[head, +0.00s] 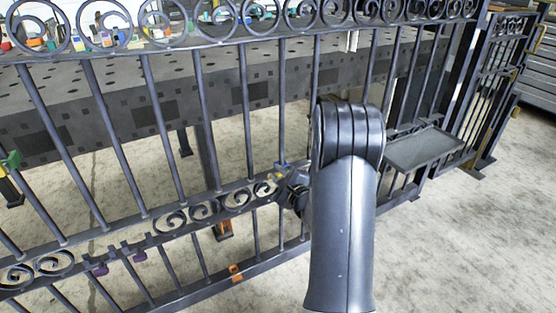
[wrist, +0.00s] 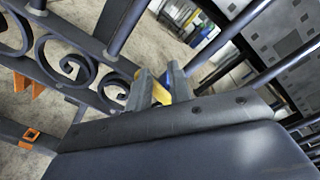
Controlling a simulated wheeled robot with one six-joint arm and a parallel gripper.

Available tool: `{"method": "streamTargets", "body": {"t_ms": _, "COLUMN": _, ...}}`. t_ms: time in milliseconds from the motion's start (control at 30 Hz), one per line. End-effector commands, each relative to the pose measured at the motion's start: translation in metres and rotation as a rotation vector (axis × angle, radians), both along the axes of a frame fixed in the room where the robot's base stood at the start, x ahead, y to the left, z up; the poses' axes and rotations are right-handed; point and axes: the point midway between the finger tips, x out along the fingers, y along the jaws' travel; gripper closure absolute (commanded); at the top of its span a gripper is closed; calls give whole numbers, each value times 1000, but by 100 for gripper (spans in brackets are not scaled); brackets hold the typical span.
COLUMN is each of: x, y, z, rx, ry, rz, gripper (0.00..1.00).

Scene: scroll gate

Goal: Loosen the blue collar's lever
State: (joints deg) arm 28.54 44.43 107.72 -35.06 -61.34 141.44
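The blue collar (head: 281,164) sits on a gate bar just above the middle scroll rail, beside my arm. In the wrist view part of the blue collar (wrist: 171,72) shows between and behind my fingers. A yellow piece, which looks like its lever (wrist: 162,94), lies between the two grey fingertips. My gripper (head: 288,181) is at the collar, partly hidden by my own arm in the head view. In the wrist view my gripper (wrist: 161,86) has its fingers on either side of the yellow piece. Whether they press on it I cannot tell.
The dark metal gate (head: 150,105) with scrolls spans the view. An orange piece (head: 236,272) is on the lower rail, purple pieces (head: 138,256) on the middle rail, a green one (head: 10,161) at far left. A grey tray (head: 425,148) is at right. A workbench (head: 120,75) stands behind.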

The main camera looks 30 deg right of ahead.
Motion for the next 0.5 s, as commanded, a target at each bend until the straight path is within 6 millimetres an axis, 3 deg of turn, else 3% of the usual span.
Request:
{"method": "streamTargets", "body": {"t_ms": 33, "x": 31, "y": -11, "z": 36, "rx": -46, "ry": -100, "rz": 4, "gripper": 80}}
{"method": "streamTargets", "body": {"t_ms": 233, "x": 31, "y": -11, "z": 35, "rx": -46, "ry": -101, "rz": 5, "gripper": 64}}
{"method": "streamTargets", "body": {"t_ms": 467, "x": 31, "y": -11, "z": 35, "rx": -46, "ry": -100, "rz": 5, "gripper": 64}}
{"method": "streamTargets", "body": {"t_ms": 500, "x": 4, "y": -2, "z": 3, "rx": -1, "ry": -15, "rz": -5, "gripper": 64}}
